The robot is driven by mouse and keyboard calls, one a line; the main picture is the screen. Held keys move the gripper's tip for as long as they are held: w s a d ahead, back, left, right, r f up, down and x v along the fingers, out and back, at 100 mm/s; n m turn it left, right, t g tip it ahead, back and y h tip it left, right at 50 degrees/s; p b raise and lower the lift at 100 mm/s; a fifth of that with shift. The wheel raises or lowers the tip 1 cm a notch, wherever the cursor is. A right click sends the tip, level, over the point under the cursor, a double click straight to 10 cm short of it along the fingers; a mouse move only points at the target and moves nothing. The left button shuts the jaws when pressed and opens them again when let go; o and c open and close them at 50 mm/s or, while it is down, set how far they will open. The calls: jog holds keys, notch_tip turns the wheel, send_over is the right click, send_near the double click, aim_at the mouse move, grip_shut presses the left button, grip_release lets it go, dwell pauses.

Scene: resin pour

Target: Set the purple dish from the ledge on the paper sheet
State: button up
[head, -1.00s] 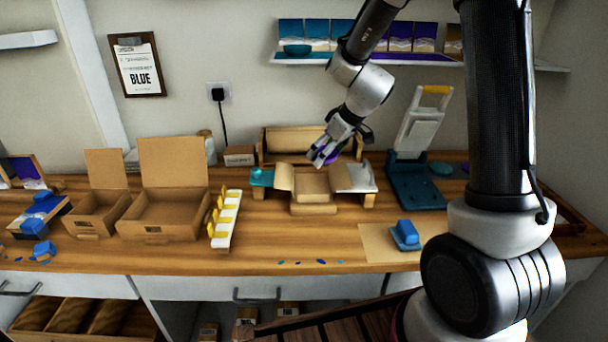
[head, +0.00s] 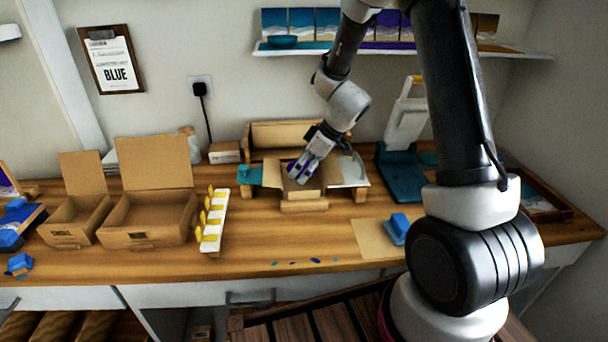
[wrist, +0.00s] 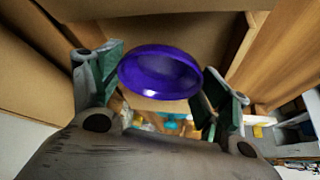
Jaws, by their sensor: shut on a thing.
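The purple dish (wrist: 160,72) is a shallow round bowl held between the two fingers of my gripper (head: 301,170). In the head view only a little purple shows at the fingertips. My gripper is shut on it, above the open cardboard box in the middle of the bench. The tan paper sheet (head: 368,240) lies flat near the bench's front edge, to the right of my gripper. A blue block (head: 398,226) sits on the sheet's right part.
Open cardboard boxes (head: 148,213) stand at left, beside a white rack with yellow clips (head: 213,222). A blue press (head: 400,172) stands behind the sheet. Small coloured flakes lie along the front edge. Bare wood lies between rack and sheet.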

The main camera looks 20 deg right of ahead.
jog(key=shift+f, duration=1.25)
jog(key=shift+f, duration=0.1)
jog(key=o, duration=0.8)
jog(key=v, duration=1.2)
jog(key=s+d+r+m+h, duration=0.1)
jog(key=s+d+r+m, duration=0.2)
jog(key=s+r, duration=0.2)
jog(key=s+d+r+m+h, duration=0.2)
jog(key=s+d+r+m, duration=0.1)
jog(key=s, duration=0.9)
jog(key=s+d+r+m+h, duration=0.2)
jog(key=s+d+r+m, duration=0.1)
jog(key=s+r+m, duration=0.2)
jog(key=shift+s+d+r+t, duration=0.15)
jog(key=shift+s+r, duration=0.25)
jog(key=shift+s, duration=0.35)
jog(key=shift+s+r+t, duration=0.1)
jog(key=shift+s+r, duration=0.3)
jog(key=shift+s, duration=0.3)
jog(key=shift+s+d+r+t, duration=0.15)
jog(key=shift+s+r, duration=0.2)
jog(key=shift+s, duration=0.4)
jog(key=shift+a, duration=0.1)
